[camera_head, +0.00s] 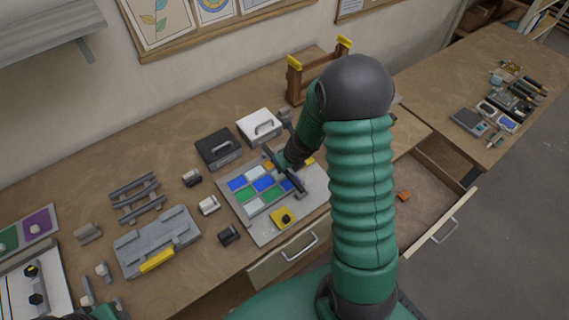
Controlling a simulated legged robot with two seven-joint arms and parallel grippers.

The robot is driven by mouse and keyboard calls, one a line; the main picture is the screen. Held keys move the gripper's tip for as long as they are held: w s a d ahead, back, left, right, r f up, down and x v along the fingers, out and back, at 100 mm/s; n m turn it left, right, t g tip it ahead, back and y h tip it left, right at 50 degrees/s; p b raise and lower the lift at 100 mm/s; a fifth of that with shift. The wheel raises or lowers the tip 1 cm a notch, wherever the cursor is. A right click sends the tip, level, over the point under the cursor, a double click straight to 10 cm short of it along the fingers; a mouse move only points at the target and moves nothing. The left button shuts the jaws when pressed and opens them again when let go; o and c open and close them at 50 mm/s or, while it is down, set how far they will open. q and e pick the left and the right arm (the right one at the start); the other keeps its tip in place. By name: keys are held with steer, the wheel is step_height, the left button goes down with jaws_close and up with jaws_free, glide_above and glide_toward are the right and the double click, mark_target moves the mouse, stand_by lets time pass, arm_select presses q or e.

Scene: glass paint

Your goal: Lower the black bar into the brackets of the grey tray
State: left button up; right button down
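The grey tray (258,226) lies on the bench in front of me, with blue, green and white panes set in it. A long dark bar (294,185), which looks like the black bar, runs diagonally above the tray's right part. My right gripper (283,163) is at this bar, at the end of the large green arm. Its fingers are too small and hidden to show how they close. I cannot tell whether the bar touches the tray, and its brackets are not clear. A green part of my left arm shows at the bottom left; its gripper is not clearly visible.
A black case (218,149) and a white case (259,125) stand behind the tray. An open drawer (421,199) is at the right. Small blocks lie left of the tray.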

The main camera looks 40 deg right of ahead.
arm_select(q)
steer(key=shift+d+r, duration=0.1)
steer(key=shift+d, duration=0.2)
arm_select(e)
steer(key=shift+d, duration=0.25)
arm_select(q)
steer(key=shift+a+r, duration=0.1)
steer(key=shift+r, duration=0.1)
arm_select(e)
steer(key=shift+a, duration=0.1)
arm_select(q)
steer(key=shift+a, duration=0.1)
steer(key=shift+f+b, duration=0.3)
steer(key=shift+f, duration=0.2)
arm_select(e)
steer(key=shift+d+f, duration=0.3)
steer(key=shift+f, duration=0.35)
arm_select(q)
steer(key=shift+f+b, duration=0.4)
arm_select(e)
steer(key=shift+f, duration=0.4)
